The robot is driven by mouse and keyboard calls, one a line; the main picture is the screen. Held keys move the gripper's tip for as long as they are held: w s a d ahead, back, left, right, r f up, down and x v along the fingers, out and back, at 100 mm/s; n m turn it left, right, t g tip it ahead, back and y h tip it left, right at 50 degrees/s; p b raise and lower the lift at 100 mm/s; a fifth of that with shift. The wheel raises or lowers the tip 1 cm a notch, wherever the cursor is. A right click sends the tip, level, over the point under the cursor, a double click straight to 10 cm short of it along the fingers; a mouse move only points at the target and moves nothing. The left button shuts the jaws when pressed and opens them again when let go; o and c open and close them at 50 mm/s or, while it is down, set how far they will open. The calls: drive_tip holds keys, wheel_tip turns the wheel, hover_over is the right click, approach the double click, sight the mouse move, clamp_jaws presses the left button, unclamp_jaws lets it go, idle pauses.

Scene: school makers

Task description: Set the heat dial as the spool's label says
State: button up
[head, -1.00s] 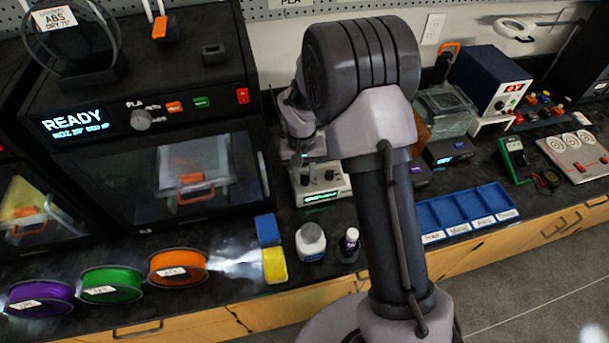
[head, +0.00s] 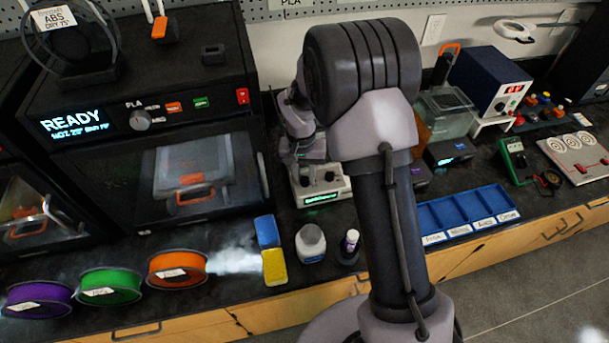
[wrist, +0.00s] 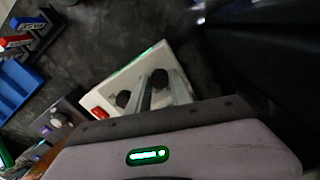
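A spool (head: 112,18) stands on top of a black machine at the upper left; its white label (head: 54,18) reads "ABS DRY 75°". A round grey dial (head: 141,120) sits on the machine's front, beside a lit "READY" display (head: 75,122). "PLA" is printed above the dial; the other marks are too small to read. No held object shows.
Purple (head: 37,300), green (head: 110,287) and orange (head: 177,267) spools lie along the bench front. A yellow and blue sponge (head: 274,266), a white jar (head: 310,243) and a small bottle (head: 349,245) stand nearby. A blue tray (head: 466,213) lies right of my arm.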

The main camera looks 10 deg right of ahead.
sight(302, 179)
drive_tip(key=o, duration=0.4)
drive_tip(key=shift+c, duration=0.2)
wheel_tip(302, 179, up, 18)
drive_tip(key=p, duration=0.5)
drive_tip(key=shift+a+f+p, duration=0.25)
drive_tip(key=shift+a+p, duration=0.1)
drive_tip(key=shift+p, duration=0.05)
drive_tip(key=shift+w, duration=0.1)
drive_tip(key=s+r+t+b, duration=0.2)
drive_tip(key=s+r+b, duration=0.1)
drive_tip(key=s+r, duration=0.5)
drive_tip(key=s+a+t+y+b, duration=0.1)
drive_tip(key=s+t, duration=0.1)
drive_tip(key=s, duration=0.7)
drive_tip(key=s+a+t+y+b, duration=0.1)
drive_tip(key=s+t, duration=0.1)
drive_tip(key=s, duration=0.7)
drive_tip(key=shift+a+r+b, duration=0.3)
drive_tip(key=shift+a+r, duration=0.1)
drive_tip(key=shift+r, duration=0.05)
